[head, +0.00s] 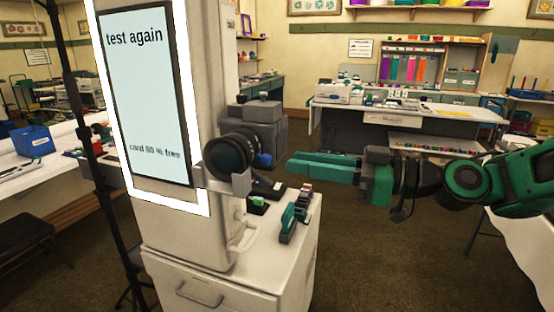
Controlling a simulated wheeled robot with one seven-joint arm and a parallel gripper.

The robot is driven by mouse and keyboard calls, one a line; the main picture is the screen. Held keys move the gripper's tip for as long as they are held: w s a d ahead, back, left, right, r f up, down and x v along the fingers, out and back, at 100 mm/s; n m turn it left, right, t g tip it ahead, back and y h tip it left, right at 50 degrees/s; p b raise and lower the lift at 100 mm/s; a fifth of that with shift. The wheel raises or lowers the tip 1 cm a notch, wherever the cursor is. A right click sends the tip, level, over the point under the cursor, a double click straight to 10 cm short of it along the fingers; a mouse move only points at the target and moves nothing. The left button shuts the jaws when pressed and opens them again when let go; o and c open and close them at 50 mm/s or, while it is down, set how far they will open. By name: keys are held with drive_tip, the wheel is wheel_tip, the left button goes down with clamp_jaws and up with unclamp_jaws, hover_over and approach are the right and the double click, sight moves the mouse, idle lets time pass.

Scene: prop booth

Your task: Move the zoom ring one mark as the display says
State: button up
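The display (148,95) on the white booth column reads "test again" at the top. A smaller line near its bottom reads "card", a percentage hard to read, and "free". A dark camera (265,133) is mounted at the column's right side, with its lens (228,156) facing left and toward me. The zoom ring's marks are too small to make out. A small blue part (263,160) shows by the lens. My green gripper (292,166) points left, just right of the camera and apart from it. Its fingers overlap in this view, so any gap between them is unclear.
A white cabinet (240,285) under the column carries small green and dark items (292,214) below my gripper. A dark stand pole (85,130) rises at left. A side table with a blue bin (32,141) is further left. Open floor (390,255) lies right of the cabinet.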

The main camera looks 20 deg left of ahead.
sight(272, 157)
drive_tip(key=a, duration=0.6)
drive_tip(key=shift+w, duration=0.25)
drive_tip(key=shift+r, duration=0.1)
clamp_jaws()
